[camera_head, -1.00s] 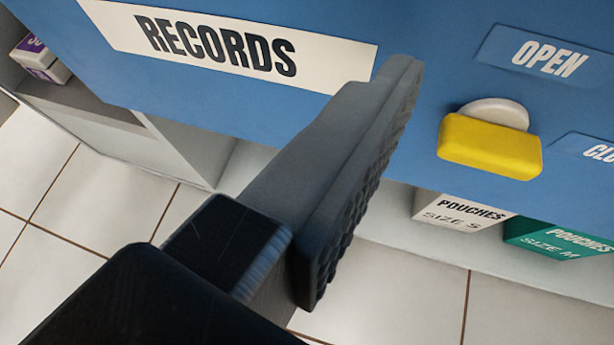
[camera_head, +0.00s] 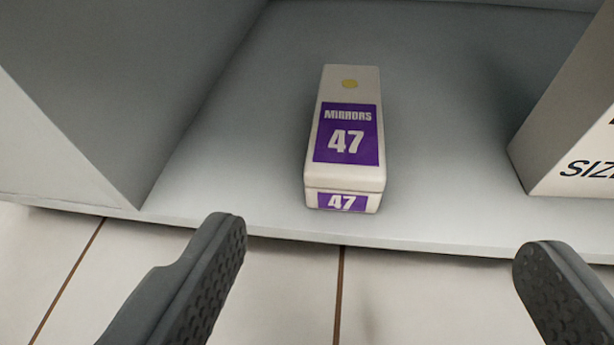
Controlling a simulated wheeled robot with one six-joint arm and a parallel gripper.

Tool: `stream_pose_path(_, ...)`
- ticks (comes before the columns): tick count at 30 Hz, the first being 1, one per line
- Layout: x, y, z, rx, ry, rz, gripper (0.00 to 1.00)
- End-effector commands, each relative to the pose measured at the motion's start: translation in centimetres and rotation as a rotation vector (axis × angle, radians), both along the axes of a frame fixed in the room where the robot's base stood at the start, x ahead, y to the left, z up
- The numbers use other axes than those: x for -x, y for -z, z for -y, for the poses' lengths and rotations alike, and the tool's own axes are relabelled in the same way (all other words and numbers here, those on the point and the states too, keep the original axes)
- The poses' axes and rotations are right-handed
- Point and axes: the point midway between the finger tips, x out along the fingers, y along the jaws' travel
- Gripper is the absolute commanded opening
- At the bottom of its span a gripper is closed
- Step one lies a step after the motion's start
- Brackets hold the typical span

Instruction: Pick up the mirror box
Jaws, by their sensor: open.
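The mirror box (camera_head: 346,180) is a long white box with purple labels reading "MIRRORS 47" and a yellow dot on top. It lies on a grey shelf (camera_head: 240,190), its short end near the shelf's front edge. My gripper (camera_head: 385,250) is open and empty, with one finger at the lower left and the other at the lower right. The box is ahead of the gap between the fingers, and neither finger touches it.
A grey wall panel (camera_head: 80,110) stands left of the box. A white box marked "SIZ" (camera_head: 575,150), cut off by the frame, stands at the right. Shelf room is clear on both sides of the mirror box. Tiled floor (camera_head: 290,290) shows below.

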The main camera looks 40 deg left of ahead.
Motion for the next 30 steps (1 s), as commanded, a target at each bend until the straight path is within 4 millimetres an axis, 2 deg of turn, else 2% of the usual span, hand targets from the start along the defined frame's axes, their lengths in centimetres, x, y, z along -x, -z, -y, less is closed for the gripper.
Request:
stream_pose_path(5,0.2,1.3,-0.5,-0.006,-0.005,-0.005,0.82)
stream_pose_path(24,-7.7,5.3,-5.9,-0.006,-0.006,-0.003,0.82)
stream_pose_path(30,-8.7,5.8,-6.5,-0.006,-0.004,-0.005,0.82)
